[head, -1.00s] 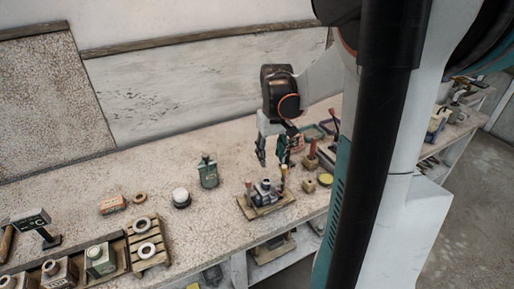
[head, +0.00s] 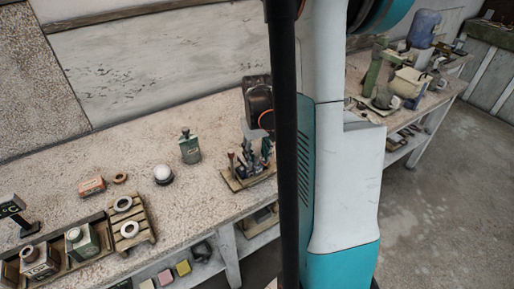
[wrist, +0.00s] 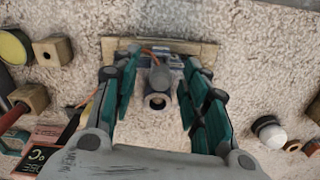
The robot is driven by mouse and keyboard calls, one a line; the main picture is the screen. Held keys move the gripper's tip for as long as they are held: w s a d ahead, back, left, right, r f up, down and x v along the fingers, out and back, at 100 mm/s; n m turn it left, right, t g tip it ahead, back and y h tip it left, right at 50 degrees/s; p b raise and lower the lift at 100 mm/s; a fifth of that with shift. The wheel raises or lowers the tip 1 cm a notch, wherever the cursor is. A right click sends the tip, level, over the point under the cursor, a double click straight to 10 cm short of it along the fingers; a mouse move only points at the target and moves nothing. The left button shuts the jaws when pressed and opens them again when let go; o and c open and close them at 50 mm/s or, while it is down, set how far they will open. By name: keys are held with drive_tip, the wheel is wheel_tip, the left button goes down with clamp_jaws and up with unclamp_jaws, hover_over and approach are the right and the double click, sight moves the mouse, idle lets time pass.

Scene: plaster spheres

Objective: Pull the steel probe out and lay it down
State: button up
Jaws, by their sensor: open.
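A small grey metal fixture (wrist: 166,74) with a round, ring-ended cylinder (wrist: 157,101) stands on a wooden tray (wrist: 208,50). The tray also shows in the head view (head: 236,184). My gripper (wrist: 160,80) is open in the wrist view, its teal fingers on both sides of the fixture. In the head view my gripper (head: 259,150) is low over the tray, partly hidden by my own arm. I cannot pick out the steel probe for sure; an orange-brown strip shows at the back of the fixture.
A white ball on a dark base (head: 163,174) and a green bottle (head: 190,148) stand left of the tray. A slatted wooden rack with rings (head: 128,222) is further left. In the wrist view, a holed wooden block (wrist: 52,50) and yellow disc (wrist: 14,46) lie left.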

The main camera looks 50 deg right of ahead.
drive_tip(key=shift+f, duration=0.55)
clamp_jaws()
drive_tip(key=c, duration=0.9)
unclamp_jaws()
clamp_jaws()
drive_tip(key=shift+r, duration=0.1)
drive_tip(key=shift+r, duration=0.1)
drive_tip(key=shift+r+p, duration=1.95)
drive_tip(key=shift+r, duration=0.8)
